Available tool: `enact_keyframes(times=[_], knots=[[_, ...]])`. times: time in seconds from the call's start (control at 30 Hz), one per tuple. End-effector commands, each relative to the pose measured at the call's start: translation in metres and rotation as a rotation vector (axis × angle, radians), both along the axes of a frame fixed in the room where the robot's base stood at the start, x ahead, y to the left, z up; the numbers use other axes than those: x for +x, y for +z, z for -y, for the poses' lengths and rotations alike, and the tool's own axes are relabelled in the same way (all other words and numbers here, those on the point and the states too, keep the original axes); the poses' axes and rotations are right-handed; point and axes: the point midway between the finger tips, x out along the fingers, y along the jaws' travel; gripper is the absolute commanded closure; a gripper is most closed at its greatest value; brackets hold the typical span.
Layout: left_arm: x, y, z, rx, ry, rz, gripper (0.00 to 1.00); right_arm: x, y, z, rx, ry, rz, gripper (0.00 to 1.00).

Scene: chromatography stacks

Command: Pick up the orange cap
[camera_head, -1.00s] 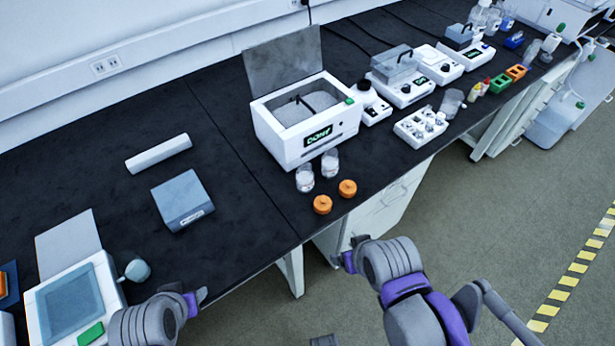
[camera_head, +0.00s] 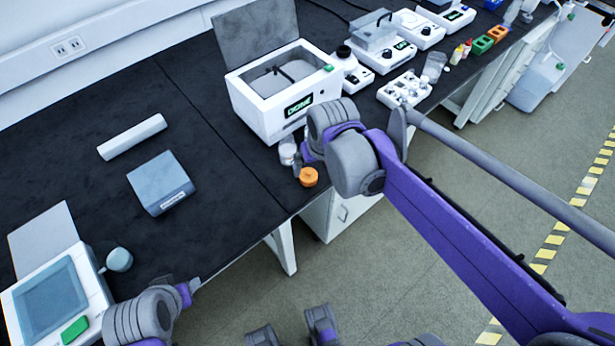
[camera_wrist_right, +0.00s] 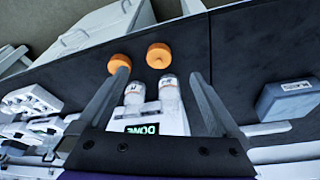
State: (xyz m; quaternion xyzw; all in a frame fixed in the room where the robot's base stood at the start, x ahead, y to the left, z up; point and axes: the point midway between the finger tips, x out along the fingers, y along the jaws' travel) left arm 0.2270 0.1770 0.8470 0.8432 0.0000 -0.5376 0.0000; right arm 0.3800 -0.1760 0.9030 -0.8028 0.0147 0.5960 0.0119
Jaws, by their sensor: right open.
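Two orange caps show in the right wrist view. One cap (camera_wrist_right: 158,55) lies ahead of the space between my right fingers; the other (camera_wrist_right: 119,63) is beside the left fingertip. In the head view only one orange cap (camera_head: 309,177) shows, at the bench's front edge; my right arm hides the other. My right gripper (camera_wrist_right: 157,80) is open and empty, above the bench; in the head view its fingers are largely hidden behind the wrist. My left gripper (camera_head: 190,288) is at lower left, away from the caps; its jaw opening is unclear.
Two clear jars (camera_wrist_right: 134,95) (camera_wrist_right: 168,88) stand close to the caps, in front of the white device (camera_head: 285,115) with a raised lid. A grey-blue box (camera_head: 161,184) and a white roll (camera_head: 132,137) lie to the left. Bare bench lies between the box and caps.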

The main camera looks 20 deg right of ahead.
Motion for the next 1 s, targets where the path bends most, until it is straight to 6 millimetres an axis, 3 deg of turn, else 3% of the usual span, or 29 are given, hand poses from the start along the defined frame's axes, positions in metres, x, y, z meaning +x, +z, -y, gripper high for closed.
enact_keyframes(times=[0.03, 0.2, 0.43, 0.67, 1.0], knots=[[0.000, -0.004, 0.000, 0.000, 0.000, -0.001, 0.50, 0.011, -0.004, 0.000, 0.000, -0.002, -0.010, 0.01], [-0.001, -0.007, 0.000, 0.000, 0.000, -0.002, 0.50, 0.025, -0.012, 0.000, 0.000, -0.007, -0.024, 0.01], [-0.001, -0.014, 0.000, 0.000, 0.000, -0.004, 0.50, 0.035, -0.047, 0.001, 0.000, -0.007, -0.024, 0.01], [-0.001, -0.016, 0.000, 0.000, 0.000, -0.005, 0.50, 0.040, -0.064, 0.001, 0.000, -0.007, -0.024, 0.01], [-0.002, -0.025, 0.000, 0.000, 0.000, -0.008, 0.50, 0.052, -0.107, 0.003, 0.000, -0.007, -0.024, 0.01]])
